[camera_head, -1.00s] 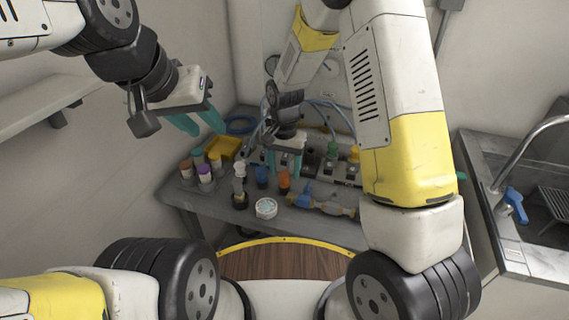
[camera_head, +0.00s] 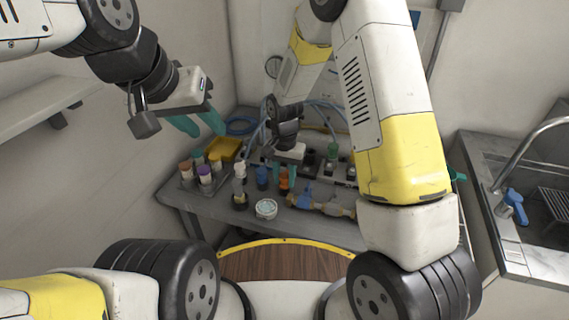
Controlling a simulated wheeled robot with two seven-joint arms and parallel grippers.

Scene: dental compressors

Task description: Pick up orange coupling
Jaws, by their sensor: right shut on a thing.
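The orange coupling (camera_head: 284,182) stands on the grey bench, in the front row of small parts. My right gripper (camera_head: 285,175) points down over it, with its teal fingers on either side, shut on its upper part. The fingers hide some of the coupling, and I cannot tell whether its base touches the bench. My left gripper (camera_head: 201,126) is up at the left, well above the bench. It is open and empty, with its teal fingers apart.
A blue coupling (camera_head: 262,178) stands close left of the orange one. A valve assembly with a blue handle (camera_head: 302,197) lies close right. A white round tin (camera_head: 265,209) is in front. Several capped bottles (camera_head: 205,175) and a yellow bin (camera_head: 222,149) stand left. A sink is right.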

